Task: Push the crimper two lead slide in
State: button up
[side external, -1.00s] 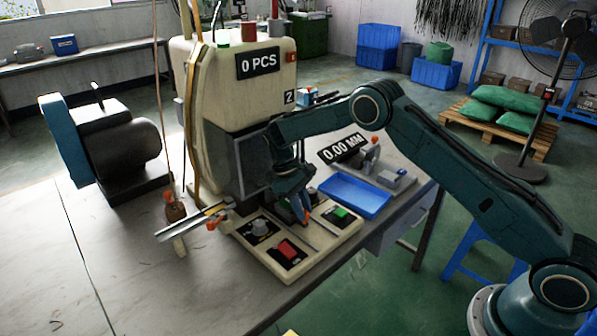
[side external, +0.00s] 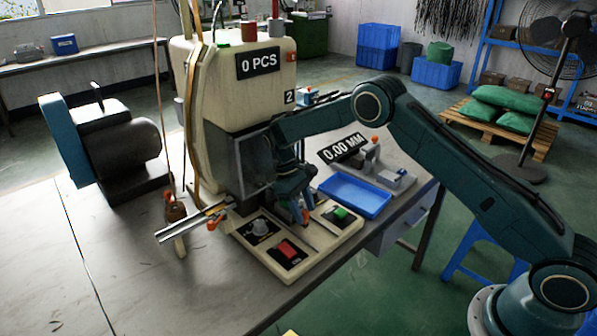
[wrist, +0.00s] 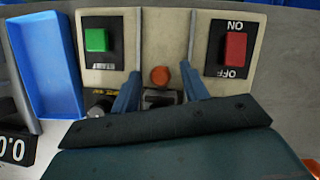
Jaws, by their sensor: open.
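The crimper (side external: 225,105) is the cream machine with a "0 PCS" sign and a "2" label. The knob sits in front of a small dark metal block (wrist: 160,97). I cannot tell whether either finger touches the knob. The slide behind it is mostly hidden by my gripper, and its position cannot be read.
The control panel (side external: 268,277) carries a red switch (side external: 287,250) and a green button (side external: 340,213). A blue tray (side external: 355,196) and a gauge stand lie to the right. A metal rail (side external: 192,224) with an orange knob projects at the left.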

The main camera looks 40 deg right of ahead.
jog(key=shift+s, duration=4.75)
jog(key=shift+r, duration=0.2)
jog(key=v, duration=1.3)
jog(key=s+d+r+m+t, duration=0.1)
jog(key=s+r+t, duration=0.3)
jog(key=s+r, duration=0.7)
jog(key=shift+d+r, duration=0.65)
jog(key=shift+r, duration=1)
